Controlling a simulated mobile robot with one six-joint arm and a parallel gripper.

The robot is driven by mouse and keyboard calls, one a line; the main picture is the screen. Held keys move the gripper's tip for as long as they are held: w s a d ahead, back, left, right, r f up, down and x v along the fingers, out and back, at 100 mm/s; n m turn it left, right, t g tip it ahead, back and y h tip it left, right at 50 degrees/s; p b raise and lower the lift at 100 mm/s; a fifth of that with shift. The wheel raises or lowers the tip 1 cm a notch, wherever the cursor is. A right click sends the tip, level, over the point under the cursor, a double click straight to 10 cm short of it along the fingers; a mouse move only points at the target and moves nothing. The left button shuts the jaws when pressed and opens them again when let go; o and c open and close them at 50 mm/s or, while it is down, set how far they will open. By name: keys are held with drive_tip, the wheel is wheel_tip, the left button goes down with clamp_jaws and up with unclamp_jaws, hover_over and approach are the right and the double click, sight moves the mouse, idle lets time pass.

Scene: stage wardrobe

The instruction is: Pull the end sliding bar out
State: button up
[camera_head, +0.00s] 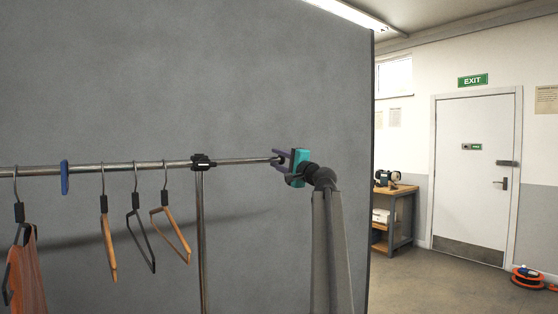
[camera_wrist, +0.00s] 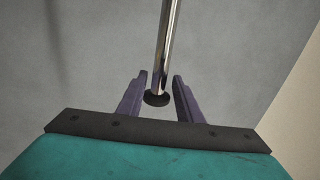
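The end sliding bar (camera_head: 240,161) is a thin chrome tube reaching right from the black clamp collar (camera_head: 203,162) on the rack's post. It ends in a dark cap. In the wrist view the bar (camera_wrist: 167,45) comes down from the top, and its black end cap (camera_wrist: 157,98) lies between my two purple fingers. My gripper (camera_head: 279,158) is at the bar's right end. In the wrist view my gripper (camera_wrist: 160,92) is open, with a gap visible on each side of the bar and cap.
The main rail (camera_head: 90,168) carries several hangers (camera_head: 137,235), a blue tag (camera_head: 64,178) and a rust garment (camera_head: 27,270) at the left. A vertical post (camera_head: 201,240) stands below the collar. A grey partition (camera_head: 200,70) is behind. Open floor lies right, before a workbench (camera_head: 394,203) and door.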

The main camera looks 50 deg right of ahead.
drive_tip(key=shift+d+f, duration=0.1)
drive_tip(key=shift+d, duration=0.05)
drive_tip(key=shift+f, duration=0.1)
drive_tip(key=shift+s, duration=0.2)
drive_tip(key=b+v, duration=0.1)
drive_tip(key=v, duration=1.2)
drive_tip(key=shift+s, duration=0.15)
idle(0.6)
